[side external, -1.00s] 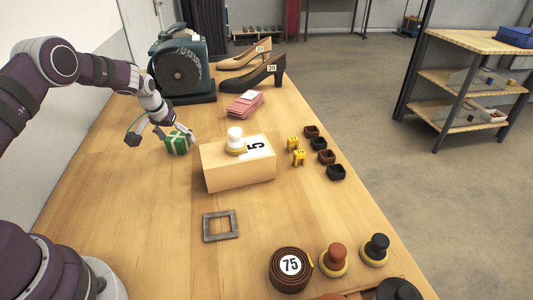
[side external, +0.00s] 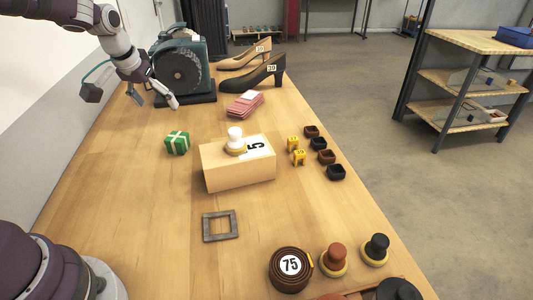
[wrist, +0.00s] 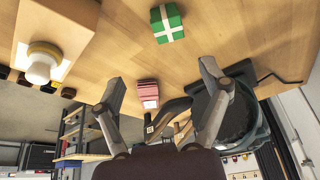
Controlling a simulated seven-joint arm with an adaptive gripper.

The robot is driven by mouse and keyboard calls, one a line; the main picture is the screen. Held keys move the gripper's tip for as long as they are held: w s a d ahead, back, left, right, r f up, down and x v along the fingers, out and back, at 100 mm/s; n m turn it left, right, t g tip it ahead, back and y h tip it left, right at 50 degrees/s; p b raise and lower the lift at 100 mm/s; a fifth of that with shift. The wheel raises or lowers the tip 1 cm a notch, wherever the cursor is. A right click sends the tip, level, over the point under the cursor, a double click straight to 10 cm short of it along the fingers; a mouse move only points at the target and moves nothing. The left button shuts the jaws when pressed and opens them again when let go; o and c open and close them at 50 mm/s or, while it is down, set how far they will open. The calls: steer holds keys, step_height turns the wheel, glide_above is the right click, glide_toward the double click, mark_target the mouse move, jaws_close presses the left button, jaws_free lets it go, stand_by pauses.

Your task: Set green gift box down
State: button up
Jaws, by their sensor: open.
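The green gift box (side external: 177,143) with white ribbon sits upright on the wooden table, left of the pale wooden block. It also shows at the top of the wrist view (wrist: 167,23), apart from the fingers. My gripper (side external: 157,103) is open and empty, raised above the table behind the box and in front of the dark green machine. In the wrist view its two spread fingers (wrist: 160,85) have nothing between them in their grasp.
The dark green machine (side external: 181,68) stands close behind my gripper. A wooden block (side external: 238,168) with a white-knobbed piece (side external: 235,140) is right of the box. Pink cards (side external: 244,104) and two shoes (side external: 252,76) lie farther back. The table left of and before the box is clear.

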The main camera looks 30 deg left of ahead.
steer(key=s+d+r+m, duration=0.2)
steer(key=s+d+r, duration=0.55)
steer(key=d, duration=0.25)
steer(key=s+d+f+m+t+h, duration=0.1)
steer(key=s+d, duration=0.3)
steer(key=s, duration=0.4)
steer(key=shift+s+d+m+h, duration=0.2)
steer(key=shift+s+m+h, duration=0.2)
steer(key=shift+m, duration=0.2)
steer(key=shift+w, duration=0.1)
